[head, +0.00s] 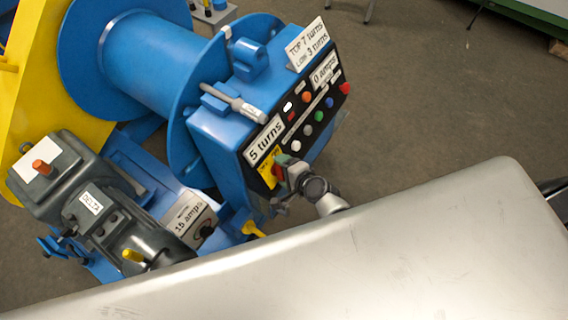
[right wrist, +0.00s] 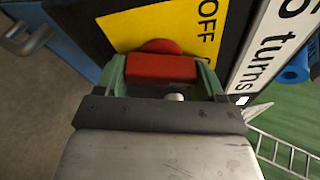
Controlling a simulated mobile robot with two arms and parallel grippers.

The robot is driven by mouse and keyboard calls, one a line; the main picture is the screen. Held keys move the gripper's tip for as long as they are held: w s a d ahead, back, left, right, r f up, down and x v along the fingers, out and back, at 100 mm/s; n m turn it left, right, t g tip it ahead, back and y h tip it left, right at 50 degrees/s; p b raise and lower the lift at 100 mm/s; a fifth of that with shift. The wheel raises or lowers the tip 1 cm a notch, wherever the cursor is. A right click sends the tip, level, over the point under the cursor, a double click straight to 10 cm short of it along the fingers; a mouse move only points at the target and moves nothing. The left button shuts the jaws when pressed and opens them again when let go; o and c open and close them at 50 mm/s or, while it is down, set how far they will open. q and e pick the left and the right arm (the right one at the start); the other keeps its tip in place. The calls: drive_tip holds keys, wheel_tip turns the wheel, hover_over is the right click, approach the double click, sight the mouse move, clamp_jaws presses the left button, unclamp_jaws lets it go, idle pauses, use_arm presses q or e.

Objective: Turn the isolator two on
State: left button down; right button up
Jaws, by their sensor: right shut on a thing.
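The isolator is a red rotary knob (right wrist: 160,68) on a yellow plate (right wrist: 150,25) at the lower corner of the black control panel. The plate shows the word OFF in the right wrist view. The yellow plate also shows in the head view (head: 267,169). My right gripper (head: 284,170) reaches the knob from the lower right in the head view. Its green-lined fingers are shut on the red handle, one on each side. The rest of the plate's lettering is hidden or cut off. My left gripper is in neither view.
The blue panel box (head: 218,137) carries several buttons and a "5 turns" label (head: 264,140). A blue drum (head: 150,62) and a grey motor (head: 75,180) stand to the left. A large pale metal surface fills the front. Open floor (head: 430,100) lies to the right.

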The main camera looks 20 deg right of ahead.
drive_tip(key=m+g+p, duration=0.1)
drive_tip(key=m+p, duration=0.1)
drive_tip(key=m, duration=0.1)
drive_tip(key=shift+m+p, duration=0.4)
drive_tip(key=shift+s+f+m+p, duration=0.1)
drive_tip(key=shift+m+p, duration=0.35)
drive_tip(key=shift+m, duration=0.15)
drive_tip(key=o, duration=0.9)
drive_tip(key=shift+o, duration=0.2)
drive_tip(key=p+v, duration=0.2)
drive_tip(key=v, duration=0.8)
drive_tip(key=shift+s+d+r, duration=0.2)
drive_tip(key=shift+s+r, duration=0.05)
